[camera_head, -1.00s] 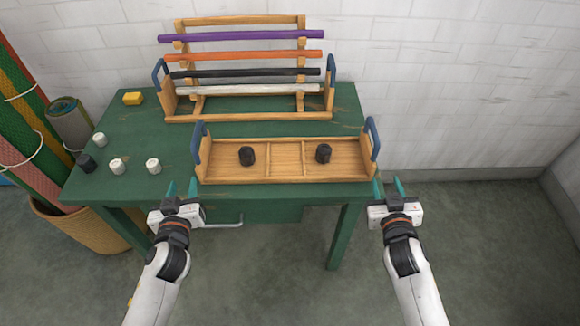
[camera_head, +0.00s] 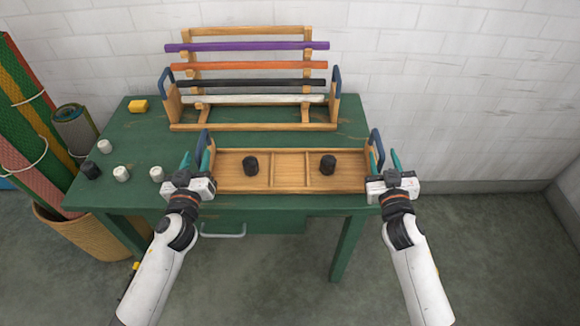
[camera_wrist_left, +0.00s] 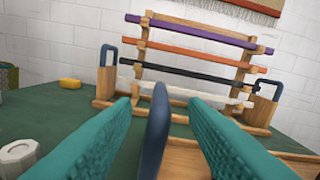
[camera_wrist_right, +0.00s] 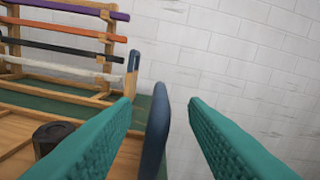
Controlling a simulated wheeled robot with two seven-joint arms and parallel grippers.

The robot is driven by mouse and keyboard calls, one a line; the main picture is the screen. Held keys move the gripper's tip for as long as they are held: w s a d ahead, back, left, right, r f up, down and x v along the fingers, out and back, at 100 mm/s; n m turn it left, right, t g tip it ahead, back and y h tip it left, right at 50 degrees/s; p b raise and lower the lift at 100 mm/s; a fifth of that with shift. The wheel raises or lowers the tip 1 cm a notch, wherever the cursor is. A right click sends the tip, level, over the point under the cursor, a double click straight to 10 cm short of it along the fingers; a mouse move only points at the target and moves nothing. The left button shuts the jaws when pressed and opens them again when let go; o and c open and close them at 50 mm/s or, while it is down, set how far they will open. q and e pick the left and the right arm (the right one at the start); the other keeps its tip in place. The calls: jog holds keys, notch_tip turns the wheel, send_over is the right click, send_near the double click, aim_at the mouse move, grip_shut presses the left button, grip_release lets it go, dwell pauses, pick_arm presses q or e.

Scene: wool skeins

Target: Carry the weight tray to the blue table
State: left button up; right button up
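The weight tray (camera_head: 291,185) is a wooden tray with compartments and a blue handle at each end. It sits at the front edge of the green table and holds two black weights (camera_head: 250,166) (camera_head: 327,164). My left gripper (camera_head: 196,162) is open at the left end; in the left wrist view its teal fingers (camera_wrist_left: 155,130) stand on either side of the left handle (camera_wrist_left: 154,135). My right gripper (camera_head: 386,163) is open at the right end; in the right wrist view its fingers (camera_wrist_right: 160,125) stand on either side of the right handle (camera_wrist_right: 156,135). No blue table is visible.
Behind the tray stands a wooden rack (camera_head: 250,127) with coloured bars and blue handles. White weights (camera_head: 122,173), a black weight (camera_head: 91,170) and a yellow block (camera_head: 138,106) lie on the green table (camera_head: 140,135). Rolled mats in a basket (camera_head: 85,235) stand at left. A white wall is behind.

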aim_at(204, 134)
pick_arm(q)
jog(key=w, duration=0.5)
jog(key=shift+w, duration=0.4)
pick_arm(e)
jog(key=w, duration=0.5)
jog(key=shift+w, duration=0.4)
pick_arm(q)
grip_shut()
pick_arm(e)
grip_shut()
pick_arm(q)
jog(key=shift+r, duration=0.25)
pick_arm(e)
jog(key=shift+r, duration=0.25)
